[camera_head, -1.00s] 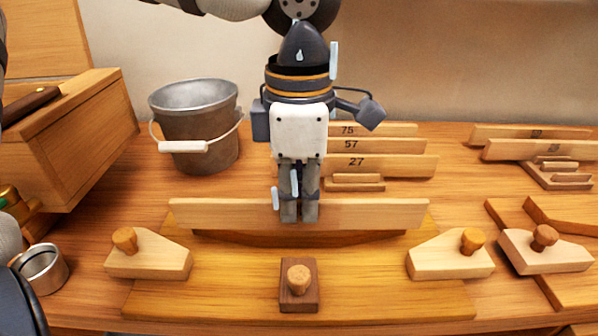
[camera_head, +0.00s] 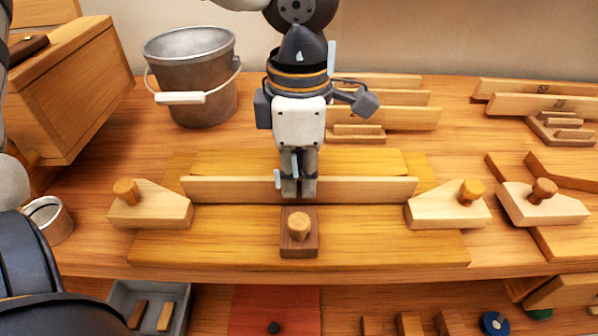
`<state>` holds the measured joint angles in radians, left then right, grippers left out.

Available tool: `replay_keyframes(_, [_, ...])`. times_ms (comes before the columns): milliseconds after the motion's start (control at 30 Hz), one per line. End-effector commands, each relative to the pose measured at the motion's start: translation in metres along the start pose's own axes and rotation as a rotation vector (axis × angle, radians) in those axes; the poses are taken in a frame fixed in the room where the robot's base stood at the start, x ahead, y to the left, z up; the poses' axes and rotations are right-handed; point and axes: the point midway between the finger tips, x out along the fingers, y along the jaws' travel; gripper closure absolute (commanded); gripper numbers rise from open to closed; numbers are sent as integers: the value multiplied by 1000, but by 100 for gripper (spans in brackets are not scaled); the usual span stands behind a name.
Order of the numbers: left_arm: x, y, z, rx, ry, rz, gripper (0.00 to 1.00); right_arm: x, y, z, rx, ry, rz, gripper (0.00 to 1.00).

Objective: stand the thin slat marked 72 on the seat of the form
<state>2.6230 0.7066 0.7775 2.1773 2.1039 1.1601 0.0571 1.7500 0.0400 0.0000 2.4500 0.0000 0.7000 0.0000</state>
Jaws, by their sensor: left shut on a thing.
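My left gripper (camera_head: 298,190) points down and is shut on the middle of a long thin pale slat (camera_head: 370,189). The slat is on edge and lies level from left to right over the form (camera_head: 380,240), a broad yellow-brown board. Its lower edge is at or very close to the form's seat, which it hides. I cannot tell if they touch. No number shows on the slat's visible face. A dark block with a round peg (camera_head: 298,240) sits in front of the slat's middle. Pale pegged blocks stand near its left end (camera_head: 150,208) and right end (camera_head: 447,208). My right gripper is out of view.
A metal bucket (camera_head: 190,62) stands at the back left, beside a wooden chest (camera_head: 75,85). Several slats stand in a rack (camera_head: 405,118) behind my gripper, with more at the right (camera_head: 540,103). A small metal cup (camera_head: 47,222) is at the left. A lower shelf shows below the bench edge.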

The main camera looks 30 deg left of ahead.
Motion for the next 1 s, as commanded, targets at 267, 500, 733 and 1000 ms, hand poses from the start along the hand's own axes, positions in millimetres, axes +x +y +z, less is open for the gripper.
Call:
replay_keyframes(267, [0,0,0,0,0,0,100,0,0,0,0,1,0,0])
replay_keyframes(500, [3,0,0,-1,0,0,90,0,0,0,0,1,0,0])
replay_keyframes(733, [3,0,0,0,1,0,69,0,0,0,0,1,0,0])
replay_keyframes(1000, [4,0,0,0,1,-1,69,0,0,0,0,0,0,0])
